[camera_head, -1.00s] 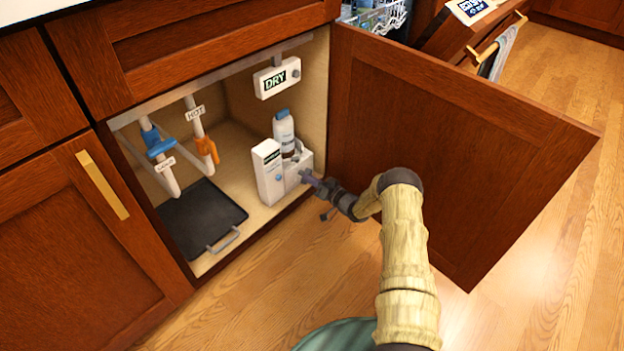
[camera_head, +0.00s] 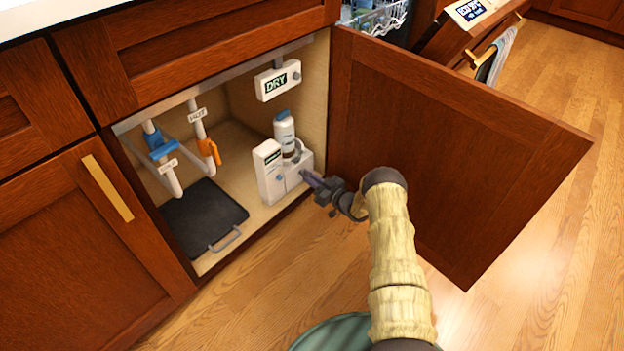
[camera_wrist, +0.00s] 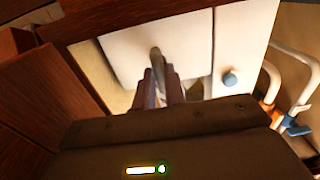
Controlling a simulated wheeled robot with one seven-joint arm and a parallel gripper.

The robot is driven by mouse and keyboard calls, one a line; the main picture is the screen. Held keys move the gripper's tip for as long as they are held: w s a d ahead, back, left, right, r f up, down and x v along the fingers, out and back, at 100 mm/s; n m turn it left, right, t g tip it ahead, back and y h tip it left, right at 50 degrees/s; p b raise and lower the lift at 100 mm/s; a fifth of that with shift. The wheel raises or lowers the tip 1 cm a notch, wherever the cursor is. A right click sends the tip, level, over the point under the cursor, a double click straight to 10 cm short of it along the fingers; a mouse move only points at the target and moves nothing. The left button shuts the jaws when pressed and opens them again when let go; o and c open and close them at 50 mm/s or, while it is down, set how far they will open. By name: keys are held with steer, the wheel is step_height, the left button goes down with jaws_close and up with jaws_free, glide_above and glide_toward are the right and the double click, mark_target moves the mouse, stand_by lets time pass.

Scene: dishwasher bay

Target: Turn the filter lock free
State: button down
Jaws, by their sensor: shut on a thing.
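A white unit (camera_head: 291,179) stands on the cabinet floor by its right wall, with a white bottle (camera_head: 284,128) upright at its back. In the wrist view the white front (camera_wrist: 150,50) fills the upper middle. My gripper (camera_head: 308,178) is at the unit's lower right front, reaching in from the right. In the wrist view my gripper (camera_wrist: 160,82) is shut on a small grey lever (camera_wrist: 155,56) that stands out from the white front. I take this for the filter lock. The fingers hide its lower part, and its turn angle is hard to tell.
The open cabinet door (camera_head: 450,150) stands close to the right of my arm. A black tray (camera_head: 205,217) lies on the cabinet floor. Pipes with a blue valve (camera_head: 160,146) and an orange valve (camera_head: 209,151) stand at left. A DRY display (camera_head: 277,81) hangs above.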

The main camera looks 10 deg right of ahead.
steer(key=shift+d, duration=0.1)
stand_by(0.3)
steer(key=c, duration=1.5)
jaws_free()
steer(key=shift+o, duration=0.2)
steer(key=p+v, duration=0.4)
steer(key=v, duration=0.3)
steer(key=shift+s, duration=0.2)
steer(key=shift+d, duration=0.15)
steer(key=shift+f, duration=0.1)
